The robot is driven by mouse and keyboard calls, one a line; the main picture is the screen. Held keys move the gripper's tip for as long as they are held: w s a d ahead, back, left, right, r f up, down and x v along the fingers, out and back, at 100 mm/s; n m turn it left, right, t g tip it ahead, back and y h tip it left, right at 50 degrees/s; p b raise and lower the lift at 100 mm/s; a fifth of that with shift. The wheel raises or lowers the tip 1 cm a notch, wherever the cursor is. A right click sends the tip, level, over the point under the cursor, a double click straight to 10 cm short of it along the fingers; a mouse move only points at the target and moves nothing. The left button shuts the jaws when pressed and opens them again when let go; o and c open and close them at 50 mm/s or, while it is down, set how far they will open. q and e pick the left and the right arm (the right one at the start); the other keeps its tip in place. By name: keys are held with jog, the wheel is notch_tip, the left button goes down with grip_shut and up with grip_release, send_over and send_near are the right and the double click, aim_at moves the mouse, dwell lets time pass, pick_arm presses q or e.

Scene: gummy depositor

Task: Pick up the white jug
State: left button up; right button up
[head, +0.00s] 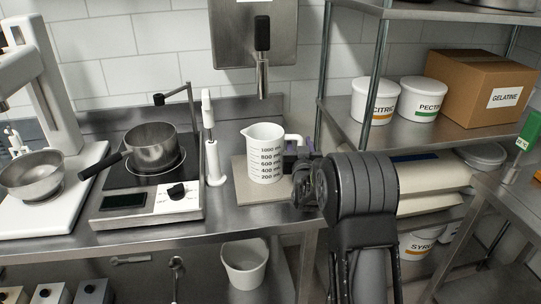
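The white jug (264,155) stands upright on a beige board on the steel counter, with black volume marks on its front and its handle to the right. My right gripper (297,160) is at the jug's handle, at the right side of the jug. The fingers are small and partly hidden by my dark wrist, so I cannot tell whether they are open or closed on the handle. My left gripper is not in view.
Left of the jug are a white upright dispenser (212,150) and a saucepan (150,147) on a hot plate. A mixer with a steel bowl (33,176) stands at far left. A shelf post (377,84) rises behind my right arm. A white bucket (244,264) sits below the counter.

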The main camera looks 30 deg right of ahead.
dwell(0.4)
grip_shut()
jog(key=shift+r, duration=0.1)
dwell(1.2)
